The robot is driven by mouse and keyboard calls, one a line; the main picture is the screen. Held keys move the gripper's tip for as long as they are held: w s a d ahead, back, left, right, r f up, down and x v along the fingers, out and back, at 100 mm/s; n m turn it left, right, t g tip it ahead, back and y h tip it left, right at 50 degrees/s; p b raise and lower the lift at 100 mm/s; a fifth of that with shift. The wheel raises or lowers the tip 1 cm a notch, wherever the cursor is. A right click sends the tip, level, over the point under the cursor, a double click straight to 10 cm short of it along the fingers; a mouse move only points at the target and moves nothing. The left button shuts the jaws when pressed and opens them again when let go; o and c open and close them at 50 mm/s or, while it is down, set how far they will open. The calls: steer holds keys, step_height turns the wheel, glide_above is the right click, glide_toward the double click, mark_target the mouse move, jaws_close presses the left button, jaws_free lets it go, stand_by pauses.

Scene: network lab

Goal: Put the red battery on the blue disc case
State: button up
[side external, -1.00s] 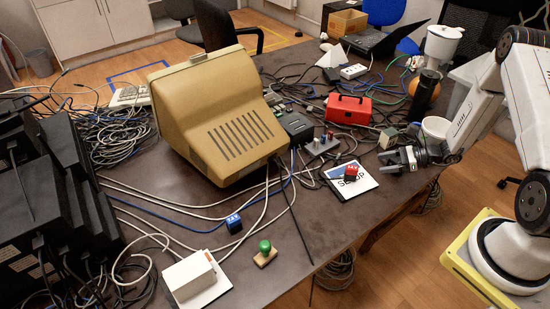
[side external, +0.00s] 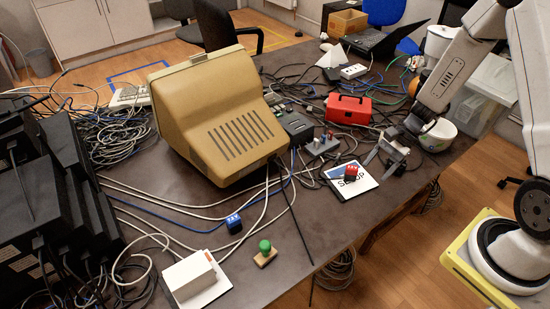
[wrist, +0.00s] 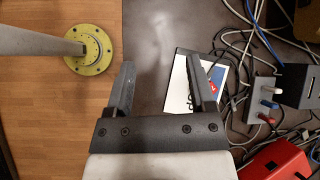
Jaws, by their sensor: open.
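The red battery (side external: 331,135) stands in a grey rack beside a blue one; in the wrist view the red battery (wrist: 266,118) is at the near end of the rack. The disc case (side external: 340,187) is a flat white square with a blue band and dark lettering, lying on the table. In the wrist view the case (wrist: 178,88) is partly hidden by my right finger. My gripper (side external: 383,164) is open and empty, right of the case in the side view. In the wrist view my gripper (wrist: 160,63) has its fingers spread, left of the rack.
A small red block (side external: 351,171) with white marks sits on the case. The grey rack (side external: 318,150) stands between a black box (side external: 298,128) and the case. A red toolbox (side external: 349,109) is behind. Cables (side external: 267,205) run across the table; its front right is mostly clear.

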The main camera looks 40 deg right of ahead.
steer(key=s+a+r+n+t+h, duration=0.1)
steer(key=s+a+r+n+h, duration=0.1)
steer(key=n, duration=0.6)
steer(key=s+a+r+n+t+h, duration=0.1)
steer(key=a+r+n+h, duration=0.4)
steer(key=r, duration=0.4)
steer(key=n+h, duration=0.1)
steer(key=n, duration=0.1)
steer(key=shift+s+n, duration=0.4)
